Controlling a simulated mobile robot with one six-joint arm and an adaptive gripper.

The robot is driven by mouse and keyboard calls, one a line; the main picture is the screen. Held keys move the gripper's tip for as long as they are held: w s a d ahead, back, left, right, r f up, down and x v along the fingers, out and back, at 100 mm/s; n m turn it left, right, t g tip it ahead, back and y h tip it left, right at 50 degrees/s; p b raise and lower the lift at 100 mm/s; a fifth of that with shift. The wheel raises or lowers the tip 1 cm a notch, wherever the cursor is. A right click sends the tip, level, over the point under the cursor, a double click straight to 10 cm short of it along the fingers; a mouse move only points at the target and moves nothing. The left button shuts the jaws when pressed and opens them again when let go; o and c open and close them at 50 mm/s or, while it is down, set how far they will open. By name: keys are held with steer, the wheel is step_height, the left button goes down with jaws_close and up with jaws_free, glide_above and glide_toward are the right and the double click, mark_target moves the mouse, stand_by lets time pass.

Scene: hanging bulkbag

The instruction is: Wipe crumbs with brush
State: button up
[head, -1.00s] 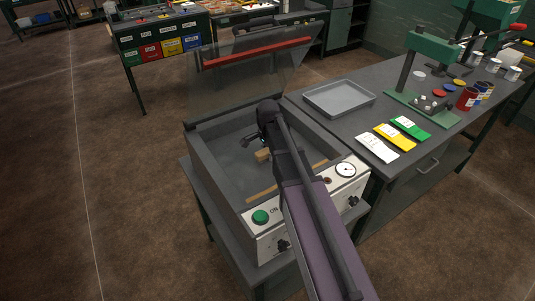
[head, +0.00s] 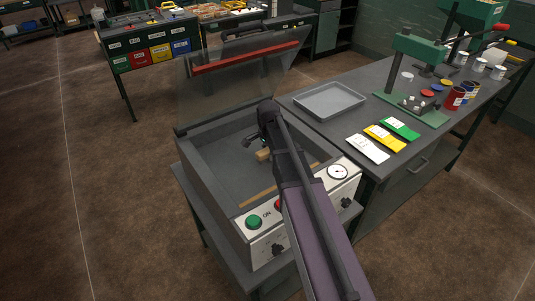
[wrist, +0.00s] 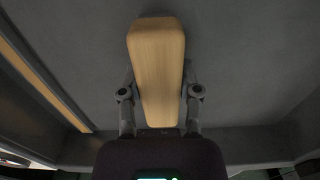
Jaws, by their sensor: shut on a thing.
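My gripper (head: 258,143) is inside the open chamber of a grey machine (head: 205,190). It is shut on a brush with a pale wooden body (head: 263,155). The wrist view shows the brush's wooden body (wrist: 157,65) between the two fingers, pointing away from the palm over the grey chamber floor (wrist: 240,60). No bristles show, and I cannot tell whether the brush touches the floor. No crumbs can be made out in either view. My arm hides part of the chamber's right side.
A wooden strip (head: 262,195) runs along the chamber's front inside. The clear lid (head: 235,85) with a red bar stands raised behind. The front panel has a green button (head: 253,221) and a gauge (head: 338,172). A workbench with a grey tray (head: 330,113) stands to the right.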

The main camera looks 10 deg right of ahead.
mark_target(259, 154)
steer(key=shift+f, duration=0.15)
steer(key=shift+s+a, duration=0.1)
steer(key=shift+a, duration=0.05)
steer(key=shift+s+a, duration=0.35)
steer(key=shift+a, duration=0.55)
steer(key=shift+s+a, duration=0.3)
steer(key=shift+a, duration=0.55)
steer(key=shift+r, duration=0.2)
steer(key=shift+r+p, duration=2.95)
steer(key=shift+r, duration=0.1)
steer(key=shift+r+p, duration=1.4)
steer(key=shift+p, duration=0.1)
